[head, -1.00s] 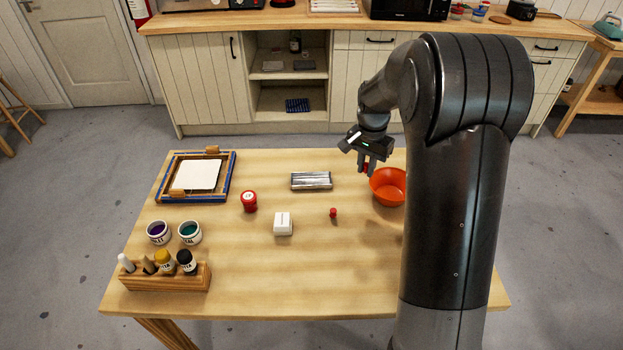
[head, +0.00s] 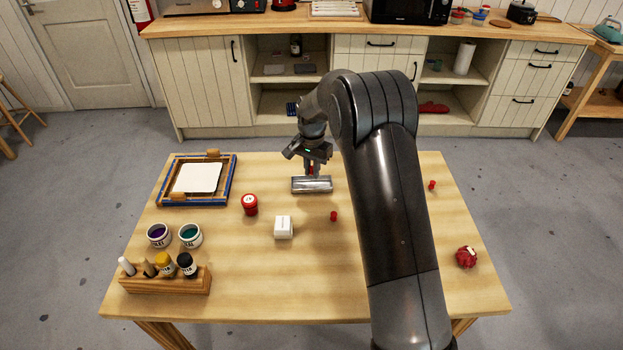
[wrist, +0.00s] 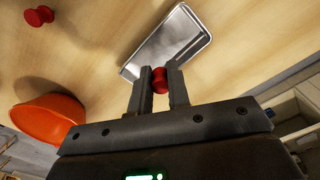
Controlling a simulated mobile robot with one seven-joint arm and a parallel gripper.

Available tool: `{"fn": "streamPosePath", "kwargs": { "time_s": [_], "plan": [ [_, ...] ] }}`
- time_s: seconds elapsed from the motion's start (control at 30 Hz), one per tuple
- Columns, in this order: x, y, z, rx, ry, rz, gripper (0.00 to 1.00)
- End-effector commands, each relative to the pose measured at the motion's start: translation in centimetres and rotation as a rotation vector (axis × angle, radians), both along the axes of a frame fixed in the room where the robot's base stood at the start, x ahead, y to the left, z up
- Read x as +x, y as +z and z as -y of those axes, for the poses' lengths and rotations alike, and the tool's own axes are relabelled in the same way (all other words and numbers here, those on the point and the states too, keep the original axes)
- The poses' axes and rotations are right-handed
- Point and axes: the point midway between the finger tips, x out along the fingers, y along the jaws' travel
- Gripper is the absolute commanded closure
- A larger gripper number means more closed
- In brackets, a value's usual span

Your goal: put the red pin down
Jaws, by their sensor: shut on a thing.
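My gripper (head: 311,174) is shut on a red pin (wrist: 159,80), which shows between the fingertips in the wrist view. In the head view the gripper is above the far side of the shiny metal tray (head: 311,187). The tray also shows in the wrist view (wrist: 172,42), just beyond the fingertips, and its visible inside looks empty. I cannot tell whether the pin touches the tray. Another red pin (head: 334,216) stands on the table in front of the tray, and a third (head: 432,185) is at the right.
An orange bowl (wrist: 45,120) is near the gripper, hidden behind my arm in the head view. A red lidded jar (head: 250,205), white box (head: 284,228), framed screen (head: 197,179), paint pots, a bottle rack (head: 165,280) and red ball (head: 466,257) stand on the table (head: 270,290).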

Motion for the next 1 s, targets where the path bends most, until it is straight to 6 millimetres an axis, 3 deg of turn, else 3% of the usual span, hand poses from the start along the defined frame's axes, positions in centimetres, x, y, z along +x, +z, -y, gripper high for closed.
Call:
{"fn": "streamPosePath", "kwargs": {
  "time_s": [0.37,0.73,0.77,1.0],
  "plan": [
    [0.0,-4.0,-0.1,0.000,0.000,-0.001,1.00],
    [0.0,-4.5,-0.2,0.000,0.000,-0.001,1.00],
    [0.0,-4.4,-0.2,0.000,0.000,-0.001,0.81],
    [0.0,-4.4,-0.2,0.000,0.000,0.000,0.62]
  ]
}}
